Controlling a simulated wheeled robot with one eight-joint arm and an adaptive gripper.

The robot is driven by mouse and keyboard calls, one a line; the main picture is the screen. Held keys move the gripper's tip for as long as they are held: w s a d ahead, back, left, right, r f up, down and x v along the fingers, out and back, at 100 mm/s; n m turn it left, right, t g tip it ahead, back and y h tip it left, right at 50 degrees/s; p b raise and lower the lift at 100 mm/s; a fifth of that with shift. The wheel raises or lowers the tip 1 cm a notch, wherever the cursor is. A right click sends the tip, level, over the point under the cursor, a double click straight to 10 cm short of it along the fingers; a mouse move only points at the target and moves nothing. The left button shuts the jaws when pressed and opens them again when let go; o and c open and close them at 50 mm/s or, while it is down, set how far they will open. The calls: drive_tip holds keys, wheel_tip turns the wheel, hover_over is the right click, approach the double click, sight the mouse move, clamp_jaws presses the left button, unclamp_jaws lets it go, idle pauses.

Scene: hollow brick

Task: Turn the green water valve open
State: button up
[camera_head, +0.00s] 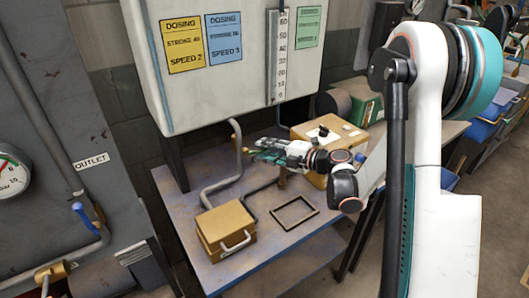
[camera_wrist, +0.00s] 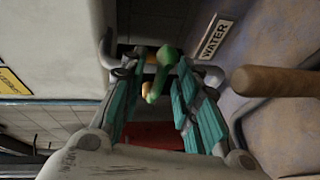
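The green valve handle (camera_wrist: 163,73) shows in the wrist view between and just beyond my gripper's fingertips, with a small orange-brass part (camera_wrist: 150,87) beside it. A WATER label (camera_wrist: 215,37) is on a surface to its right. My gripper (camera_wrist: 158,68) has its teal fingers spread, one on each side of the handle. I cannot tell whether either finger touches it. In the head view my gripper (camera_head: 268,150) reaches left over the table, below the white tank. The handle is hard to make out there among the teal fingers.
The white tank (camera_head: 240,75) with dosing labels hangs above the table (camera_head: 185,205). Grey pipes (camera_head: 232,165) run down to the left of my gripper. A brass-coloured box (camera_head: 225,230), a thin black frame (camera_head: 294,212) and a yellow box (camera_head: 340,135) are on the table. A brown rod (camera_wrist: 280,81) shows at right.

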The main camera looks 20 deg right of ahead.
drive_tip(key=shift+w+a, duration=0.35)
drive_tip(key=shift+w, duration=0.05)
clamp_jaws()
